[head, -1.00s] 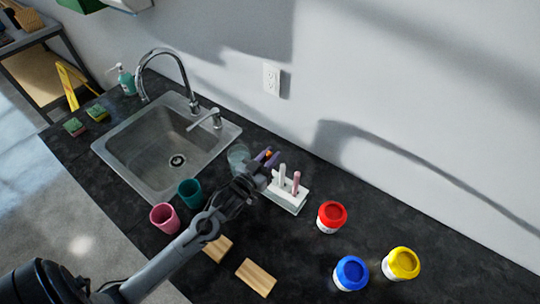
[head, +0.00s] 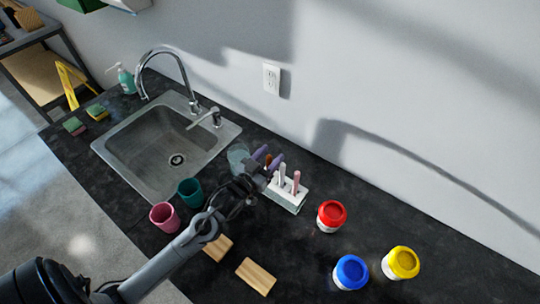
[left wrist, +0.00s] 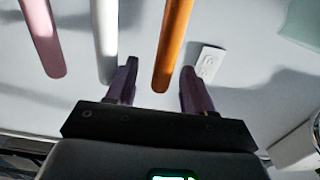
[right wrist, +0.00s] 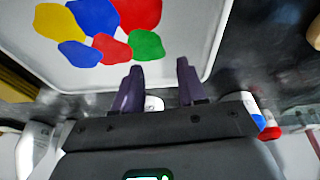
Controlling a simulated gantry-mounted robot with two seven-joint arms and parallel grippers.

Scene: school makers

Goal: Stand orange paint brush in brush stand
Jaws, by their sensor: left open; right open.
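My left gripper (head: 268,160) is open at the left end of the white brush stand (head: 287,203). The orange paint brush (left wrist: 173,45) shows in the left wrist view between the two spread purple fingers, with a gap on each side. Its handle lines up roughly with the white brush (left wrist: 106,40) and the pink brush (left wrist: 43,38). In the head view the white brush (head: 282,172) and pink brush (head: 296,182) stand upright in the stand. The orange brush's lower end is hidden by my gripper. My right gripper (right wrist: 158,85) is open and empty, outside the head view.
A clear glass (head: 238,157) stands close behind my left gripper. Red (head: 331,216), blue (head: 350,272) and yellow (head: 401,263) paint jars are to the right. Teal (head: 190,191) and pink (head: 164,217) cups stand by the sink (head: 150,145). A paint-blotched tray (right wrist: 185,65) shows in the right wrist view.

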